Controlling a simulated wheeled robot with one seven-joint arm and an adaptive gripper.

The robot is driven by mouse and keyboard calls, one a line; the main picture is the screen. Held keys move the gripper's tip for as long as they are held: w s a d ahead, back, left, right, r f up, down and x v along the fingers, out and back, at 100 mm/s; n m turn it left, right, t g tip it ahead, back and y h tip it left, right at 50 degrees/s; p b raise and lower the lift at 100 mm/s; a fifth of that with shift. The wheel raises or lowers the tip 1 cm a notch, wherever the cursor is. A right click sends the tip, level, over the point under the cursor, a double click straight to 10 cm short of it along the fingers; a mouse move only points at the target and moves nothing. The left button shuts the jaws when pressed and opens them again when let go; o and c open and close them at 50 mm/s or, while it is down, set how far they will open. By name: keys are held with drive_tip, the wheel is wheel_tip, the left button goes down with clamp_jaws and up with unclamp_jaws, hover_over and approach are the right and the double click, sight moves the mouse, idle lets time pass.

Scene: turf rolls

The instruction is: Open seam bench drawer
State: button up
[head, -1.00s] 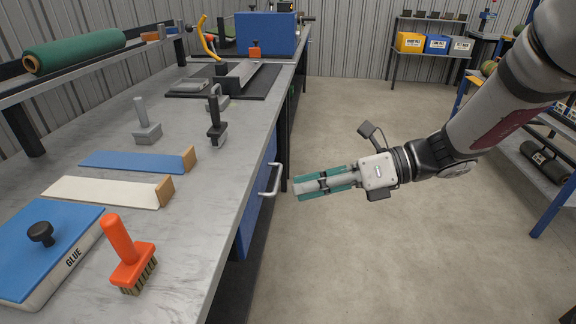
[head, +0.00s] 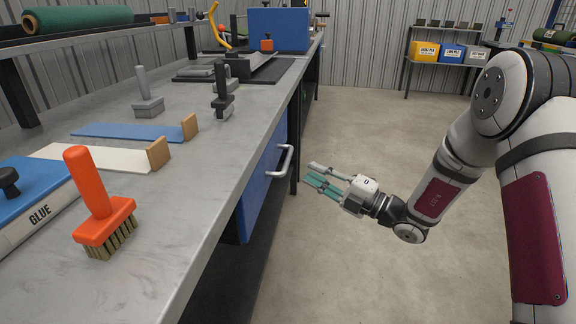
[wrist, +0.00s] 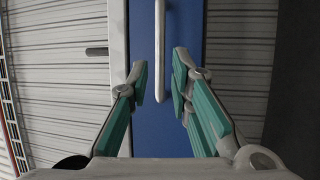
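The seam bench (head: 190,205) has a grey top, and a blue drawer front (head: 262,192) faces right under its edge. The drawer carries a silver bar handle (head: 286,160). The drawer front looks flush with the bench. My gripper (head: 311,174) is just right of the handle, at about its height, with a gap between. In the wrist view, the handle (wrist: 160,50) runs vertically in front of the blue drawer face (wrist: 145,125). The fingers (wrist: 160,68) stand apart, one on each side of the handle's lower end. They do not appear to touch it.
On the bench are an orange brush (head: 97,215), a glue pad (head: 38,205), blue and white strips and metal tools. A dark bench leg (head: 295,140) stands behind the handle. The floor (head: 365,130) right of the bench is clear. Shelves with bins stand at the back.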

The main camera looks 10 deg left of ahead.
sight(288, 157)
drive_tip(key=b+x, duration=0.2)
drive_tip(key=x, duration=0.6)
drive_tip(key=shift+w+a, duration=0.15)
drive_tip(key=shift+a, duration=0.2)
drive_tip(key=shift+c, duration=0.6)
clamp_jaws()
